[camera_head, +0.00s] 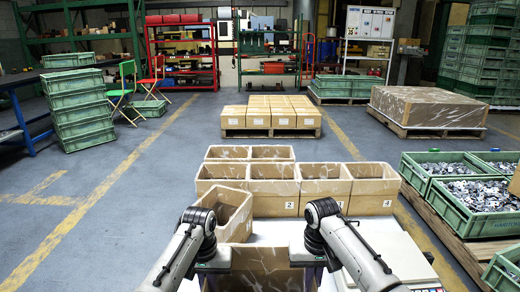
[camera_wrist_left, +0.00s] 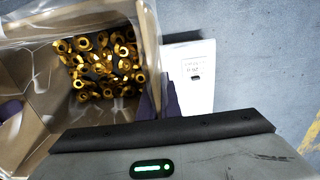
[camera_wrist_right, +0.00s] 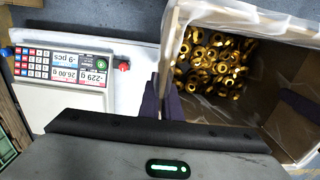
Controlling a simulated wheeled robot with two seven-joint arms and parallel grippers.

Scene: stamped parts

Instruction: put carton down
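An open cardboard carton (camera_head: 262,262) is between my two grippers at the bottom middle of the head view. Gold ring-like metal parts (camera_wrist_left: 100,65) lie on its floor; they also show in the right wrist view (camera_wrist_right: 212,65). My left gripper (camera_wrist_left: 158,105) is shut on one wall of the carton, and my right gripper (camera_wrist_right: 160,102) is shut on the opposite wall. The carton looks level. Whether its underside touches anything is hidden.
A white scale with keypad and lit display (camera_wrist_right: 62,68) lies beside the carton. Empty open cartons, some numbered (camera_head: 320,183), stand ahead, with an angled one (camera_head: 228,207) at left. Green crates of metal parts (camera_head: 478,192) stand right.

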